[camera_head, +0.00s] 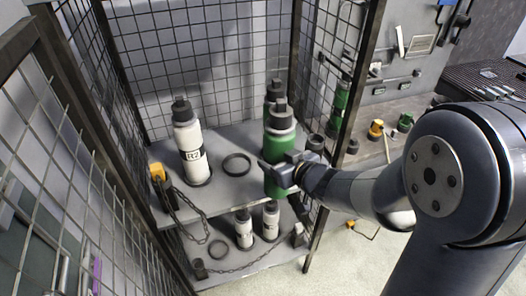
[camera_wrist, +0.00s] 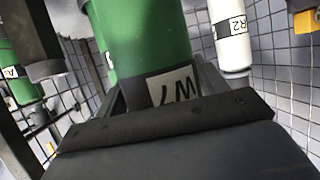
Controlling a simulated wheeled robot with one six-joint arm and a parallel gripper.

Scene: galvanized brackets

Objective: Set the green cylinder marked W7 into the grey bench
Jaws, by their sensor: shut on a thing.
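The green cylinder (camera_head: 280,150) has a dark cap and stands roughly upright in my gripper (camera_head: 279,172). In the wrist view the cylinder (camera_wrist: 140,35) fills the middle, and its label reads W7 upside down. My gripper is shut on its lower part. The cylinder is at the front right of the cage's upper shelf (camera_head: 222,190); I cannot tell whether its base touches the shelf. The grey bench (camera_head: 402,103) seems to be the surface beyond the cage at the right, partly hidden by my arm.
A white cylinder R2 (camera_head: 190,150) stands on the upper shelf, beside an empty dark ring (camera_head: 237,164). Another green cylinder (camera_head: 273,92) is close behind. Two small white cylinders (camera_head: 244,230) stand below. A yellow padlock (camera_head: 158,172) and chain hang left. Mesh walls and posts (camera_head: 358,75) enclose the shelves.

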